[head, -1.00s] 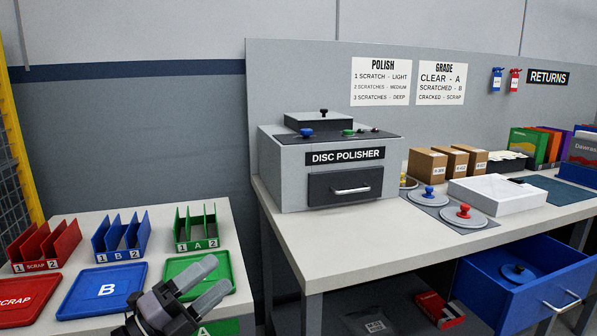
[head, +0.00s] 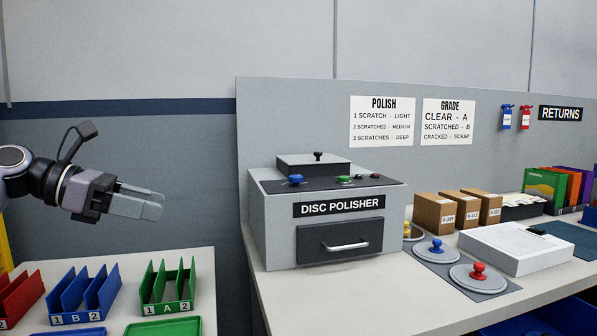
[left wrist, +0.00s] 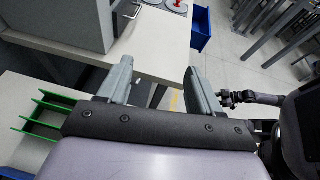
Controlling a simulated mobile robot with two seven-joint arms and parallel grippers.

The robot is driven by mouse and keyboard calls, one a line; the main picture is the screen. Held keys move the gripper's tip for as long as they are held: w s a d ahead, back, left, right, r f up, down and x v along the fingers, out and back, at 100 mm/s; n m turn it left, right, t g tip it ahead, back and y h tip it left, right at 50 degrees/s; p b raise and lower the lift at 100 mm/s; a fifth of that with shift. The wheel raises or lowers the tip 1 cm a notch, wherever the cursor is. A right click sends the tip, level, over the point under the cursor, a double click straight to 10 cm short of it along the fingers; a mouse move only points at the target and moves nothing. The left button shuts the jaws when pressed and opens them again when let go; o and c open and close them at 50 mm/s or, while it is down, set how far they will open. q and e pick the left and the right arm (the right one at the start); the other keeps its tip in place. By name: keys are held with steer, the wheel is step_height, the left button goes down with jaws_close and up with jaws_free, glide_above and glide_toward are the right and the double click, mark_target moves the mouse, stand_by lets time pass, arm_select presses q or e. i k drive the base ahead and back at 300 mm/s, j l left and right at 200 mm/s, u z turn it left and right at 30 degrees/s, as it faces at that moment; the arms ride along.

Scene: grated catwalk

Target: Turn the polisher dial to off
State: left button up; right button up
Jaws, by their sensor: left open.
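The grey disc polisher (head: 273,226) stands on the bench at the middle of the head view. Its dark top panel carries a blue knob (head: 295,180), a green knob (head: 343,179) and small dark and red controls at the right; the dial's setting is too small to read. My left gripper (head: 154,204) is open and empty, raised in the air left of the polisher and apart from it. In the left wrist view its two fingers (left wrist: 158,68) are spread with nothing between them. A dark arm part of mine, perhaps the right gripper (left wrist: 232,98), shows small at the right there.
A side table at lower left holds red, blue (head: 83,293) and green (head: 167,288) slotted racks. Right of the polisher are cardboard boxes (head: 435,213), lidded discs with blue and red knobs, and a white box (head: 530,250). Air between gripper and polisher is free.

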mark_target(296, 179)
steer(key=i+l, duration=0.9)
